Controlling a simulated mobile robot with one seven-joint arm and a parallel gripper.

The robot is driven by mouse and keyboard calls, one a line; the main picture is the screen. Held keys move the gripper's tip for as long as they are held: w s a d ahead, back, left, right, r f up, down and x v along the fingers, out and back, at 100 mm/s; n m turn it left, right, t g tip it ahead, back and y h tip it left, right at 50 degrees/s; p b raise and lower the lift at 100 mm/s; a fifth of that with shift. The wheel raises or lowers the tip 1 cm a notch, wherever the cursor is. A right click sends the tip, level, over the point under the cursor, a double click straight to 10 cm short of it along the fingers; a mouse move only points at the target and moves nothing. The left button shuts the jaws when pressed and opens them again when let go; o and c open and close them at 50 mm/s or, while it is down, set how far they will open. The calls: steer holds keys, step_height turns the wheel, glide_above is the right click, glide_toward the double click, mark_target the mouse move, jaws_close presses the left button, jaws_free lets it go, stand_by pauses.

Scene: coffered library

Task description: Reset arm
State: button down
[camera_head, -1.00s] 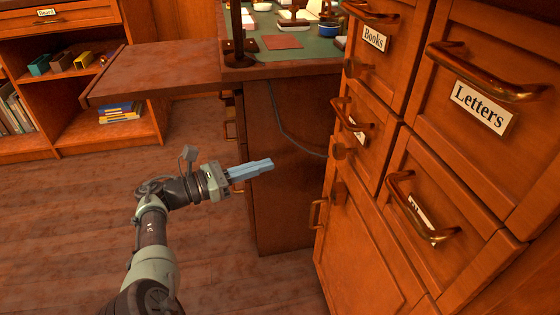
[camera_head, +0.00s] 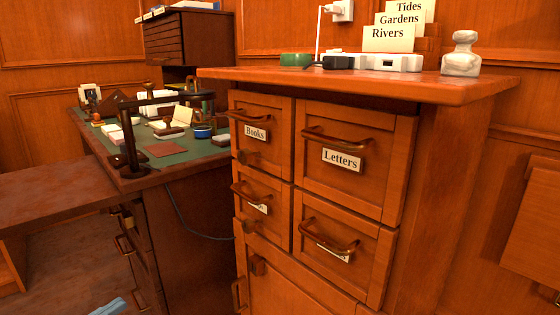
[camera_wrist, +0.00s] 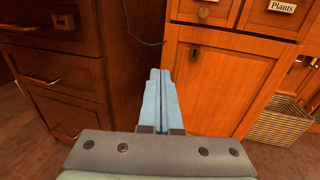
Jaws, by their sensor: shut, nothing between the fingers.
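My gripper (camera_wrist: 160,78) is in the wrist view with its two light blue fingers pressed together and nothing between them. It points toward the gap between the desk's drawers and the wooden cabinet (camera_wrist: 212,85). Only a blue fingertip part of my gripper (camera_head: 108,307) shows at the bottom left edge of the head view. The rest of my arm is outside that view.
The cabinet has drawers labelled Books (camera_head: 255,132) and Letters (camera_head: 341,160), with brass handles sticking out. A desk (camera_head: 130,180) with a green top stands to its left. A cable (camera_head: 190,228) hangs between them. A wicker basket (camera_wrist: 282,122) stands at right in the wrist view.

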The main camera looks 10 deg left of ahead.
steer(key=w+d+r+m+g+y+p, duration=0.3)
steer(key=w+r+m+y+p, duration=0.3)
steer(key=w+r+m, duration=0.5)
steer(key=d+r+m+t+y+p, duration=0.15)
steer(key=d+r+m, duration=0.35)
steer(key=r, duration=0.5)
steer(key=d+r+m+t+y+p, duration=0.1)
steer(key=d+r+m+t+y, duration=0.25)
steer(key=d+r, duration=0.55)
steer(key=s+d+r+m+t+p, duration=0.1)
steer(key=s+d+r+m, duration=0.15)
steer(key=r, duration=0.25)
steer(key=s+d+r+m+t+h, duration=0.1)
steer(key=s+d+r, duration=0.1)
steer(key=d+r, duration=0.25)
steer(key=s+d+r+m+t+p, duration=0.1)
steer(key=s+d+r+m+t, duration=0.15)
steer(key=r, duration=0.35)
steer(key=s+d+r+m+t+h+p, duration=0.1)
steer(key=s+d+r+m+t, duration=0.15)
steer(key=s+d+r, duration=0.45)
steer(key=s+d+r+m+t+h+p, duration=0.1)
steer(key=s+d+r+m+t, duration=0.15)
steer(key=s+r, duration=0.4)
step_height(320, 180, up, 37)
steer(key=s+p, duration=0.2)
steer(key=p, duration=3.6)
steer(key=shift+d+f, duration=0.2)
steer(key=shift+d, duration=0.05)
steer(key=shift+s, duration=0.1)
